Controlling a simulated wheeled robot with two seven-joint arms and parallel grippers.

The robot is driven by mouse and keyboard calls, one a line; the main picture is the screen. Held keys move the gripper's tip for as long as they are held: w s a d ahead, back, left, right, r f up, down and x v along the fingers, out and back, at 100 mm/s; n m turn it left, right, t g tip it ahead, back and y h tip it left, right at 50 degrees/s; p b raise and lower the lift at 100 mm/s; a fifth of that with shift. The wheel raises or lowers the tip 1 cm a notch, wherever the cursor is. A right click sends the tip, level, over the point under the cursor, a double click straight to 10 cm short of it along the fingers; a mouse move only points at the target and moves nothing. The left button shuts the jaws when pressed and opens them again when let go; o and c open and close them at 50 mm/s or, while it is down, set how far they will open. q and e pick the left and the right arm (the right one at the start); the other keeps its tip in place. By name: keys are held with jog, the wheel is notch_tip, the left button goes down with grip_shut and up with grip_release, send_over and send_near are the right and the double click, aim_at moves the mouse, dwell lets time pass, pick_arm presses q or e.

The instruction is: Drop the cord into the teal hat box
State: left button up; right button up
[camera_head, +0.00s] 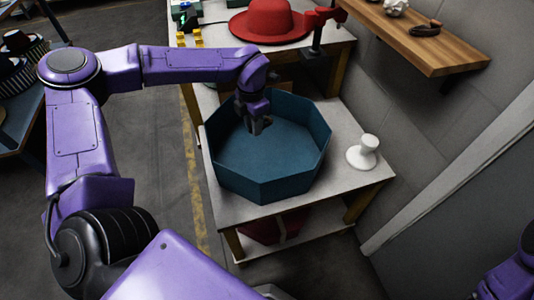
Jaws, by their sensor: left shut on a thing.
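The teal hat box (262,165) is an open octagonal box in the middle of the camera_head view, on a white-topped table. My left gripper (261,127) points down over the box's open top, toward its back left side. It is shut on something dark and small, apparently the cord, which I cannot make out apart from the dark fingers. The box floor that shows is bare. I cannot tell whether the fingers are below the rim. My right gripper is out of view; only part of my right arm shows at the bottom right corner.
A white spool-shaped stand (363,152) stands right of the box. Behind are a red hat (270,22) and a red press-like device (318,28). A wooden wall shelf (430,42) with small items is at the upper right. Striped hat boxes (20,70) sit at the far left.

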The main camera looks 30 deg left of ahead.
pick_arm(q)
jog(key=shift+r, duration=0.1)
jog(key=o, duration=1.1)
notch_tip(320, 180, up, 10)
jog(key=shift+r+p, duration=0.25)
jog(key=shift+p, duration=0.1)
